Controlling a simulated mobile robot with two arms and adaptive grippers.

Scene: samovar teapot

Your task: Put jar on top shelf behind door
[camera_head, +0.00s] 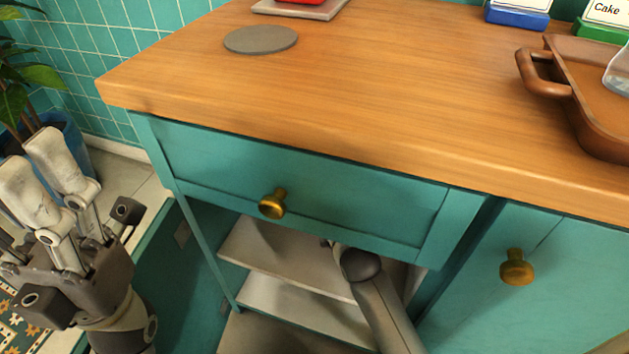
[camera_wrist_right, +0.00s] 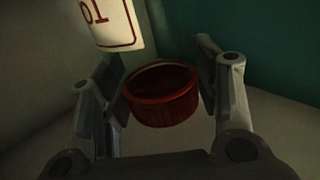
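The upper shelf (camera_head: 290,262) shows below the drawer. The open door (camera_head: 185,290) stands at the left. My left gripper (camera_head: 48,168) is open and empty, outside the cabinet at the left.
A white label with red print (camera_wrist_right: 112,22) shows in the right wrist view. A lower shelf (camera_head: 300,308) is below the upper one. The drawer (camera_head: 340,195) is closed. The wooden counter (camera_head: 370,90) holds a grey disc (camera_head: 260,39) and a brown tray (camera_head: 590,85).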

